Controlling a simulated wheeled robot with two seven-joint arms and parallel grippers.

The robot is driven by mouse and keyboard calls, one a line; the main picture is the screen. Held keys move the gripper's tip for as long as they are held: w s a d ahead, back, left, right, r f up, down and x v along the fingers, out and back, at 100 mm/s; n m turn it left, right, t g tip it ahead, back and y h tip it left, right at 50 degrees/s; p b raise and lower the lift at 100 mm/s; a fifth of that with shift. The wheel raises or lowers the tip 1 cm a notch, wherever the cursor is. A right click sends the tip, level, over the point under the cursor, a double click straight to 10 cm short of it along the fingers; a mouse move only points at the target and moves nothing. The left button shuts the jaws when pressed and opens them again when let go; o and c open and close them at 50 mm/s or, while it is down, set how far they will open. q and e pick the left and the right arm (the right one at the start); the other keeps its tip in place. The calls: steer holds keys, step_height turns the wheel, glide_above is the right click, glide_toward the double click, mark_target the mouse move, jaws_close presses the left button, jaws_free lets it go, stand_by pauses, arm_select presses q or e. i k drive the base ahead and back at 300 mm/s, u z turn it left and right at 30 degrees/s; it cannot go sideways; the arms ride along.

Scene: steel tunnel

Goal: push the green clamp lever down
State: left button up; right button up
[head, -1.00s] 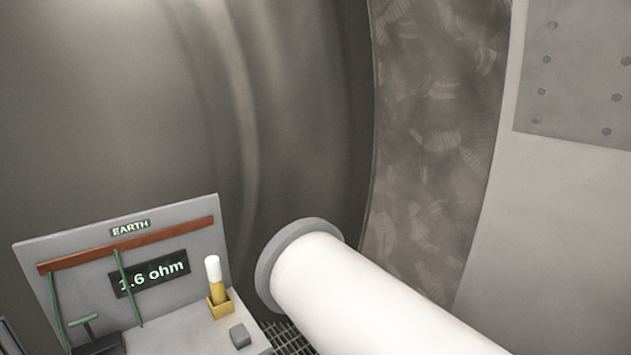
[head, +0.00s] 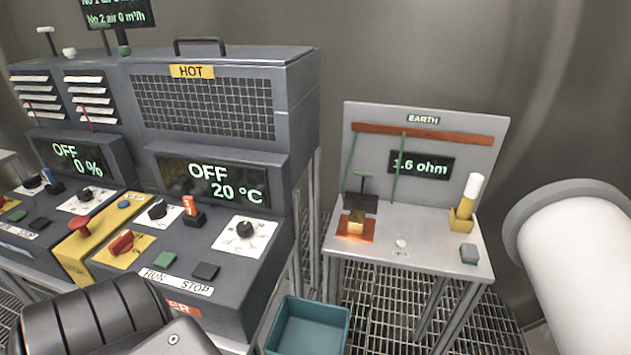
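An orange-brown plate with a yellow block (head: 356,222) sits just in front of the clamp. The display above reads 1.6 ohm. A dark arm part of mine shows at the bottom left, well away from the lever. Neither gripper's fingers can be seen.
A control cabinet (head: 215,255) with knobs, buttons and OFF displays stands left of the bench (head: 425,255). A teal bin (head: 308,328) is on the grating floor between them. A yellow tool with a white top (head: 467,200) stands in a holder at right. A large white pipe (head: 585,260) is farther right.

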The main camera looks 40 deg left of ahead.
mark_target(359, 174)
steer(key=u, duration=0.4)
steer(key=k, duration=0.95)
steer(key=u, duration=0.2)
steer(key=i, duration=0.7)
steer(key=u, duration=0.3)
